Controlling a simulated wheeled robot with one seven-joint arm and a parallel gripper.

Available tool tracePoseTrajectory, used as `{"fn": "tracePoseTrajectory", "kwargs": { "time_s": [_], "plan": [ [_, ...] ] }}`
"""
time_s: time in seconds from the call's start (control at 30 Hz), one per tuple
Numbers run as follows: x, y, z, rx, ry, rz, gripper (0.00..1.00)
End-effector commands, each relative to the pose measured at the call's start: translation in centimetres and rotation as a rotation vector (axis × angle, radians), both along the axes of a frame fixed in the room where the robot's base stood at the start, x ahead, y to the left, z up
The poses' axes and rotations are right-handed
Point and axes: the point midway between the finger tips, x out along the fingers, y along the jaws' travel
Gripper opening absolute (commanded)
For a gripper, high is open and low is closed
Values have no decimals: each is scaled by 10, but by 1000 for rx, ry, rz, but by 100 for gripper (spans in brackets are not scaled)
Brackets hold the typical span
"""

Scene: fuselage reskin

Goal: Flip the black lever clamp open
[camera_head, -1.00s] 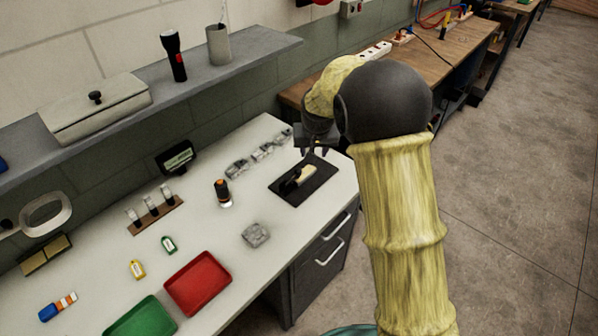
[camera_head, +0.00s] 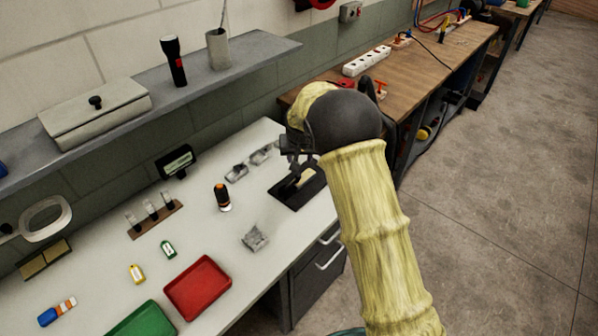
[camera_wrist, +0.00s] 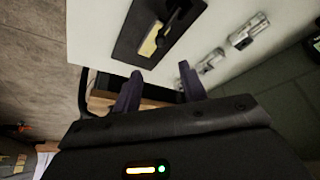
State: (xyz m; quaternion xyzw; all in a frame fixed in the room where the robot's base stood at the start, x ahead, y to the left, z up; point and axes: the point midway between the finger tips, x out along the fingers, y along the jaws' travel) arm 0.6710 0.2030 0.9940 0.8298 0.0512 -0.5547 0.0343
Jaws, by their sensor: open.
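The black lever clamp (camera_head: 291,185) sits on a dark mat (camera_head: 297,204) at the right end of the white table, with a pale yellowish block beside it. In the wrist view the clamp's lever (camera_wrist: 178,22) lies dark over the yellowish block (camera_wrist: 149,42), on the dark mat (camera_wrist: 125,48). My gripper (camera_head: 290,158) is open and above the far edge of the mat; my arm hides part of the mat. In the wrist view my gripper's two fingers (camera_wrist: 160,88) are apart with nothing between them, short of the clamp.
An orange-topped black cylinder (camera_head: 222,197), a grey part (camera_head: 255,238) and a red tray (camera_head: 198,287) stand farther left. A wooden bench (camera_head: 415,65) is behind my arm.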

Motion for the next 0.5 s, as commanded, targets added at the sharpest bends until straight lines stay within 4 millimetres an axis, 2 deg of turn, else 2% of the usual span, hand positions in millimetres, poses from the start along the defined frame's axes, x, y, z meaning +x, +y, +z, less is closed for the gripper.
{"fn": "tracePoseTrajectory", "kwargs": {
  "time_s": [0.5],
  "plan": [
    [32, -1, -76, -1, 3, -6, 42]
  ]
}}
